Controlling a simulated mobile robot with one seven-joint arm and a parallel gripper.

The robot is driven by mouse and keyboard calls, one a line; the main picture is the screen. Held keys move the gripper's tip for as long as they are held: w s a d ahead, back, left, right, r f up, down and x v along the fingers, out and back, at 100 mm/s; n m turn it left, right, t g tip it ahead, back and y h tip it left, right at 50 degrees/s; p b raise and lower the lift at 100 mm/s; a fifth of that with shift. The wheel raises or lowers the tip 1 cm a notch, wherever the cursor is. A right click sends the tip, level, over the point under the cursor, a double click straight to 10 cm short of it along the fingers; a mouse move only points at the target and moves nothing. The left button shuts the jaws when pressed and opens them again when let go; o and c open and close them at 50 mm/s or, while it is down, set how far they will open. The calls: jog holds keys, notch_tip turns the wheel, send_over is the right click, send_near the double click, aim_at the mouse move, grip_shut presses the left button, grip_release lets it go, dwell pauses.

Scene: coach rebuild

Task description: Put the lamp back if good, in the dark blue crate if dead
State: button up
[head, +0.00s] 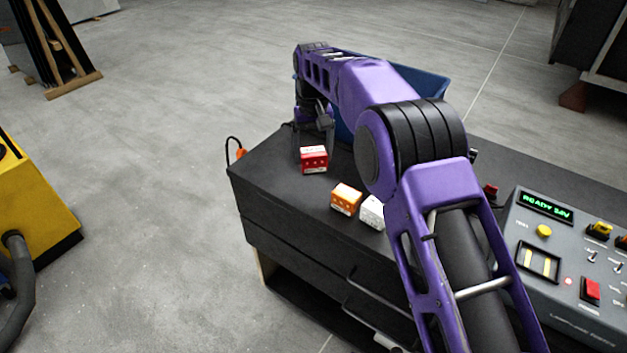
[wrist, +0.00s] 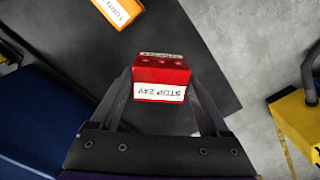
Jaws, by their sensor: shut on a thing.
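The red lamp (head: 314,159) is a small block with a white label reading "STOP 24V" in the wrist view (wrist: 160,75). My gripper (head: 314,138) is shut on it, with one finger on each side in the wrist view (wrist: 161,92). The lamp is at the far left end of the dark bench top; I cannot tell if it touches the top. The dark blue crate (head: 429,80) stands behind my arm, mostly hidden. The grey tester (head: 562,290) at the right shows "READY 24V" in green.
An orange lamp block (head: 346,198) and a white one (head: 372,212) stand on the bench (head: 265,172), nearer than the red lamp. A yellow machine (head: 38,215) with a hose stands on the floor at left. My arm hides the middle of the bench.

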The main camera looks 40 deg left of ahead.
aim_at(314, 151)
jog(key=shift+f, duration=3.4)
jog(key=shift+f, duration=0.2)
jog(key=o, duration=1.3)
notch_tip(314, 151, up, 12)
jog(key=shift+r+p, duration=0.2)
jog(key=shift+p, duration=0.15)
